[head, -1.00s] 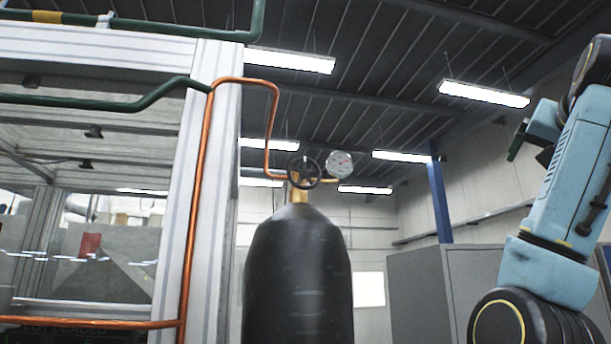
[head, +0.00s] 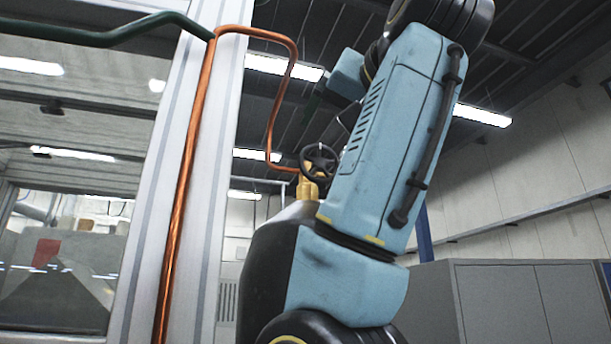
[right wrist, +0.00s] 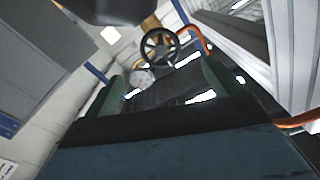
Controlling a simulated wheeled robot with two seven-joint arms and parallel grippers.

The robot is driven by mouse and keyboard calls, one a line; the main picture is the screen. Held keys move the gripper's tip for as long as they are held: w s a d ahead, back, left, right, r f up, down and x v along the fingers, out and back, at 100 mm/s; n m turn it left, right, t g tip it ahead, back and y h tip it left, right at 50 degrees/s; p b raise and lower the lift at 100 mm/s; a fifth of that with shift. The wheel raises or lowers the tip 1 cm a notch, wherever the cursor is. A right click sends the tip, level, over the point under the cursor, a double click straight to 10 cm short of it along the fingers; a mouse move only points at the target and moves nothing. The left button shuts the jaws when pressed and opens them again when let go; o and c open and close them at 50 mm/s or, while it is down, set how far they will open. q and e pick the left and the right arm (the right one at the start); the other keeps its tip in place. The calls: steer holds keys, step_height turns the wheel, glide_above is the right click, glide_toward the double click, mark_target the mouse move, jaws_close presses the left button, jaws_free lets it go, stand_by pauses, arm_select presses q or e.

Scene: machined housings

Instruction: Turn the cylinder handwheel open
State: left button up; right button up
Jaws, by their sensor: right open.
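The cylinder handwheel (head: 320,163) is a dark spoked wheel on a brass valve (head: 307,188), on top of the black cylinder (head: 262,260). My right arm crosses in front and hides part of the cylinder. My right gripper (head: 318,98) is partly visible above the wheel in the head view, mostly behind my arm. In the right wrist view, the right gripper (right wrist: 162,78) has its two green fingers apart with nothing between them. The handwheel (right wrist: 159,46) appears beyond the fingertips, apart from them. My left gripper is not in view.
A copper pipe (head: 187,190) runs up the white frame post (head: 215,190) and bends down to the valve. A round gauge (right wrist: 142,78) sits beside the handwheel in the right wrist view. Grey cabinets (head: 530,300) stand at the right.

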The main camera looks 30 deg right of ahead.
mark_target(320, 163)
steer(key=p+x, duration=0.3)
steer(key=x, duration=0.4)
steer(key=shift+w+d+r, duration=0.15)
steer(key=shift+w, duration=0.15)
steer(key=p+x, duration=0.1)
steer(key=x, duration=0.2)
steer(key=shift+w+p, duration=0.2)
steer(key=shift+p, duration=0.1)
steer(key=shift+w+d, duration=0.15)
steer(key=shift+w, duration=0.4)
steer(key=shift+s, duration=0.1)
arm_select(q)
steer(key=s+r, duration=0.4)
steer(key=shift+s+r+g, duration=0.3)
arm_select(e)
steer(key=c, duration=1)
